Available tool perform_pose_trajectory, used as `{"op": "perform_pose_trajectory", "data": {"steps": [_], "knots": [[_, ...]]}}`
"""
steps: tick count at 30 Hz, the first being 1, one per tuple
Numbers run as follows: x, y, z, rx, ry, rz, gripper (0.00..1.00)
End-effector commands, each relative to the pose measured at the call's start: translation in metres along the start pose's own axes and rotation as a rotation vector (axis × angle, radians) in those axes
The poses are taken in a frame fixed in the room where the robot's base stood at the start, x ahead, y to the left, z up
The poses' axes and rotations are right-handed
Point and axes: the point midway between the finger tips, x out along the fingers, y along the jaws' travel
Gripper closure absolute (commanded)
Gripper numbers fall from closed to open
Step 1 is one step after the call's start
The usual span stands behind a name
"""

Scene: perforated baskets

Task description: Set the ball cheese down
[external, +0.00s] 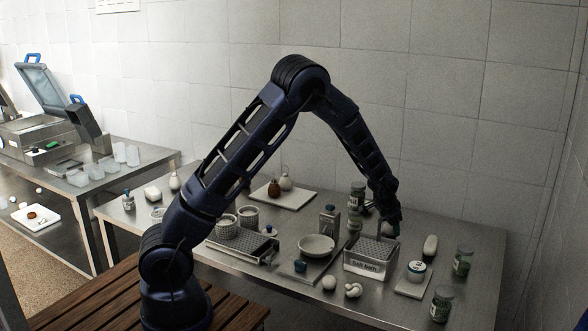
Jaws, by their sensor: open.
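My gripper (391,224) is at the right of the steel table, low over the back right part of a perforated basket (371,266) with a label on its front. The jaws are open. A pale rounded thing (387,229) shows beside the fingers; it is small and partly hidden, and I cannot tell whether it is the ball cheese or whether it touches the fingers. Another white ball-shaped piece (329,283) lies on the table at the front left of the basket, apart from my gripper.
A white bowl (316,245) stands left of the basket. A knotted white piece (353,290) lies in front. Jars (462,260) and a small board (412,285) with a round tub are at right. A white board (293,199) with pear-shaped pieces is behind.

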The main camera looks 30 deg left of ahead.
Motion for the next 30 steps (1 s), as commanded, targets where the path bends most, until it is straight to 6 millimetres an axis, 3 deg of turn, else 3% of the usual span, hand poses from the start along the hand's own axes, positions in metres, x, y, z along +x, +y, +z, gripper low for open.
{"op": "perform_pose_trajectory", "data": {"steps": [7, 15, 21, 30], "knots": [[-0.042, 0.000, -0.001, 0.001, 0.002, 0.000, 0.31], [-0.084, -0.011, -0.018, 0.000, 0.001, 0.000, 0.31], [-0.100, -0.015, -0.025, 0.000, 0.001, 0.000, 0.31], [-0.103, -0.015, -0.026, 0.000, -0.001, 0.000, 0.31]]}}
